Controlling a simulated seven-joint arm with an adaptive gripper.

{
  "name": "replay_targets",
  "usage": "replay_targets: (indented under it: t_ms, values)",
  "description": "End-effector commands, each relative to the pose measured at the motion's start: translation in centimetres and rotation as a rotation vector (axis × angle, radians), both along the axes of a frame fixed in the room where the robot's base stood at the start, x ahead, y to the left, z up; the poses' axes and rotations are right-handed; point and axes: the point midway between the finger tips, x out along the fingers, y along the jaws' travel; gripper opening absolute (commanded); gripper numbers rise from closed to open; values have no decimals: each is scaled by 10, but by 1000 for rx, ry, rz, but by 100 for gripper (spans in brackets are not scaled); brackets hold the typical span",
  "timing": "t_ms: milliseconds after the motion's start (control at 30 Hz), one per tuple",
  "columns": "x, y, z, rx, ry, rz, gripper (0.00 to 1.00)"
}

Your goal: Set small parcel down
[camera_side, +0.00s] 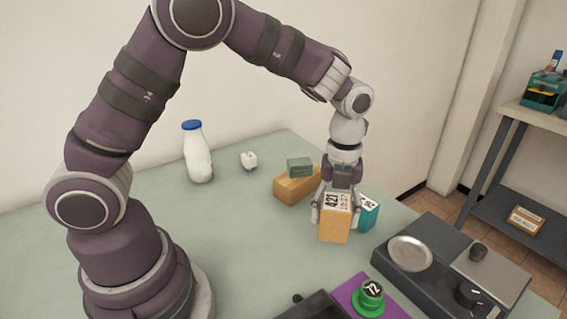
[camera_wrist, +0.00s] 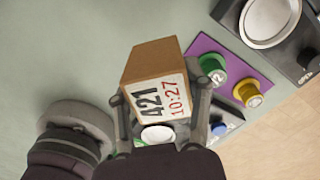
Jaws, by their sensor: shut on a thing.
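The small parcel is an orange-tan box (camera_side: 333,230) with a white label on top reading 421 and 10:27. My gripper (camera_side: 336,213) points down with one finger on either side of the parcel and is shut on it. In the wrist view the parcel (camera_wrist: 150,62) sits between the fingers with its label facing the camera. The parcel looks upright over the green-grey table (camera_side: 245,235). I cannot tell whether its underside touches the tabletop.
A teal box (camera_side: 368,211) stands close right of the parcel. Behind are a brown box (camera_side: 290,189) with a green stack (camera_side: 300,167) on it, a white bottle (camera_side: 198,155) and a small white item (camera_side: 249,160). A scale (camera_side: 410,252) and purple pad (camera_side: 350,296) lie front right.

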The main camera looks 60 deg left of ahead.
Motion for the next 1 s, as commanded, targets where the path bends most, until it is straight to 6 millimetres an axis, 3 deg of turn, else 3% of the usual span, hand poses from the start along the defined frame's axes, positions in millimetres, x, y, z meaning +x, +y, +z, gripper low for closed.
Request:
replay_targets:
  t_ms: [300,400,767,800,967,1000]
  values:
    - [-2,-3,-63,1,7,-11,8]
    - [-1,-3,-76,1,4,-10,8]
    - [0,-3,-80,0,0,-10,8]
    - [0,-3,-80,-1,-1,-10,53]
    - [0,-3,-80,0,0,-9,74]
    - [0,-3,-80,0,0,-9,74]
